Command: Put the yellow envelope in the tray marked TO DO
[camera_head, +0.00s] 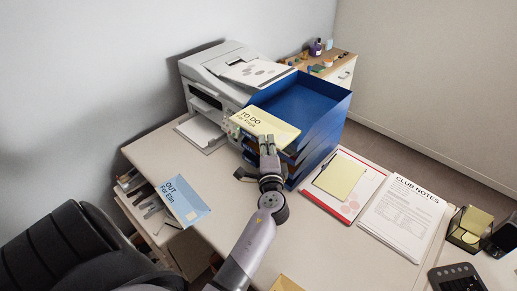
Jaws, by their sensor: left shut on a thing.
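The yellow envelope (255,120) is a pale yellow sheet with the words TO DO and a smaller line under them. My left gripper (267,143) is shut on its near edge and holds it up at the front of a blue stacked tray unit (334,120). The envelope overlaps the left front of the unit in the picture. I cannot tell whether it touches a tray. The top tray is open and looks empty. Any tray labels on the front are hidden behind the envelope and gripper. My right gripper is not in view.
A white printer (215,85) stands left of the trays. A blue envelope (183,200) marked OUT lies on the desk (222,235) at the left. A clipboard (345,205) and club notes (403,217) lie right. An orange-yellow item (285,284) shows at the bottom. A black chair (75,250) is near.

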